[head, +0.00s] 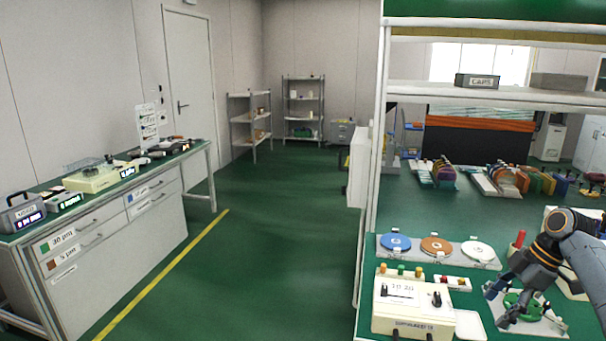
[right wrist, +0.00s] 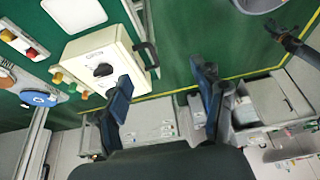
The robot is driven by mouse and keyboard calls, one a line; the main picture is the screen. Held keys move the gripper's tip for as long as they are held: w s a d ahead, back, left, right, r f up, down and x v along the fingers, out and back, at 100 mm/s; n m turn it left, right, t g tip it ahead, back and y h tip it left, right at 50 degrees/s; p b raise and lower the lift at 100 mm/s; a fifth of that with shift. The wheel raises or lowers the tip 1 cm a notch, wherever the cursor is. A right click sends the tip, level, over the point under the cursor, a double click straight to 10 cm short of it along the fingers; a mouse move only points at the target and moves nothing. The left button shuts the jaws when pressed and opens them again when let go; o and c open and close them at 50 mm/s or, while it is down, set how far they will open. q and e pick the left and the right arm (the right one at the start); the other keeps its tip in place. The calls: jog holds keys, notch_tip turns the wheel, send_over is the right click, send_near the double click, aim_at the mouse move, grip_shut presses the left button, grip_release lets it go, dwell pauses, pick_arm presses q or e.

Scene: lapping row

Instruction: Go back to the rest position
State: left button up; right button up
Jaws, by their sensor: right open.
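My right gripper (head: 497,305) is at the lower right of the head view, over the green-topped workbench (head: 460,275). It is beside a light tray (head: 545,325) with a green disc, partly hidden by the gripper. In the right wrist view the two dark fingers of the right gripper (right wrist: 163,92) stand apart with nothing between them. My left gripper does not show in the head view.
A cream control box (head: 412,312) stands left of my right gripper; it also shows in the right wrist view (right wrist: 100,62). A plate with blue, orange and white discs (head: 436,259) lies behind it. A shelf (head: 500,95) hangs above. The floor aisle (head: 290,200) is clear.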

notch_tip(320, 180, down, 23)
jog(key=s+a+m+h, duration=0.2)
jog(key=m, duration=0.3)
jog(key=s+a+f+m+h, duration=0.15)
jog(key=s+f, duration=0.25)
jog(key=f, duration=0.5)
jog(key=s+a+f+m, duration=0.1)
jog(key=s+f+m, duration=0.1)
jog(key=s+f, duration=0.45)
jog(key=s+a+f+m, duration=0.1)
jog(key=s+a+f, duration=0.1)
jog(key=s+f, duration=0.65)
jog(key=s+a+f+m, duration=0.1)
jog(key=s+a+f, duration=0.3)
jog(key=s, duration=0.6)
jog(key=s+a+f+m, duration=0.1)
jog(key=s+a+f, duration=0.3)
jog(key=s, duration=0.6)
jog(key=s+a+f+m, duration=0.1)
jog(key=s+a+f, duration=0.3)
jog(key=s, duration=0.7)
notch_tip(320, 180, down, 2)
jog(key=shift+a+f+h, duration=0.1)
jog(key=shift+a+h, duration=0.25)
jog(key=shift+a, duration=0.05)
jog(key=shift+m, duration=0.25)
